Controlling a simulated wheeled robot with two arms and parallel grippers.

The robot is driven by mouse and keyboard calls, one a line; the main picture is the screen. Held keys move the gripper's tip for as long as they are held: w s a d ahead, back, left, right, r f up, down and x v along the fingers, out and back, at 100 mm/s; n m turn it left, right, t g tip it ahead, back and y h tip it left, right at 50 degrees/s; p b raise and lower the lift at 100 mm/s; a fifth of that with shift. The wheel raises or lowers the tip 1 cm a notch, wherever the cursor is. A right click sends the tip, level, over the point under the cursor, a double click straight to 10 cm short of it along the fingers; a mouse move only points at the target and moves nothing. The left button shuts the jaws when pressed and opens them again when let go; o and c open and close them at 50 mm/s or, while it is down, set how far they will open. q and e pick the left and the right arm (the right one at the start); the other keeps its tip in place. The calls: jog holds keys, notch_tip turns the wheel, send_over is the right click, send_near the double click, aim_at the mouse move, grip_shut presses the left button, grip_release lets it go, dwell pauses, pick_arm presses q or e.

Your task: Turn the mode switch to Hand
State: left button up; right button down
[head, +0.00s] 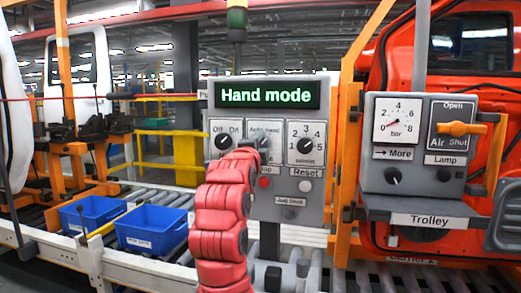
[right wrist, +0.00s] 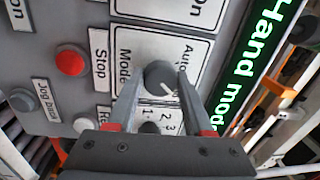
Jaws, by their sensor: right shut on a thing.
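The mode switch (right wrist: 160,75) is a dark round knob on the white plate marked Mode, with Auto readable and the second word hidden by a finger. My right gripper (right wrist: 158,88) is shut on this knob, one finger on each side. The knob's white pointer line slants to the lower right in the wrist view, towards the hidden word's side. The display (head: 267,95) on the grey panel reads "Hand mode" in green. My left gripper is not in view.
An Off/On knob (head: 224,141) and a numbered knob (head: 306,146) flank the mode plate. Below are a red Stop button (head: 264,183) and white Reset button (head: 304,186). A gauge box (head: 398,180) stands to the right. Blue bins (head: 150,228) sit on the left.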

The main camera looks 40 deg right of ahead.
dwell(0.3)
jog(key=shift+c, duration=1.5)
grip_release()
jog(key=b+v, duration=0.1)
jog(key=v, duration=1.6)
jog(key=shift+s+b, duration=0.2)
jog(key=shift+b, duration=0.1)
jog(key=shift+a, duration=0.1)
